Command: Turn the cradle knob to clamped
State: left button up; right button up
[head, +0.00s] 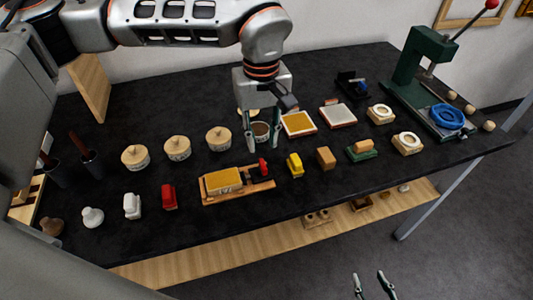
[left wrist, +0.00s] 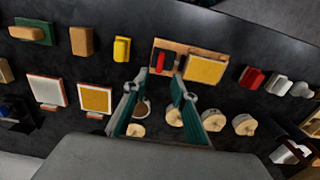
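The wooden cradle (head: 243,196) lies on the dark table with a yellow block (head: 222,181) in it. A red knob (head: 263,167) stands at the cradle's right end. My left gripper (head: 263,146) points down, open, just behind and above the knob. In the left wrist view the knob (left wrist: 163,62) shows just beyond the gap between the open fingertips (left wrist: 161,76), with nothing held. Which setting the knob is at cannot be read. My right gripper (head: 370,276) is open and empty at the bottom, over the floor in front of the table.
A cup of brown stuff (head: 262,131) stands close behind my left fingers, beside a round lidded pot (head: 218,138). A yellow piece (head: 294,165) is right of the knob, a red piece (head: 169,196) left of the cradle. A green press (head: 430,80) stands far right.

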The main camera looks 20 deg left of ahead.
aim_at(263, 164)
pick_arm(q)
notch_tip(263, 164, down, 8)
jog(key=shift+s+r, duration=0.1)
jog(key=shift+r, duration=0.15)
jog(key=shift+c, duration=0.2)
grip_shut()
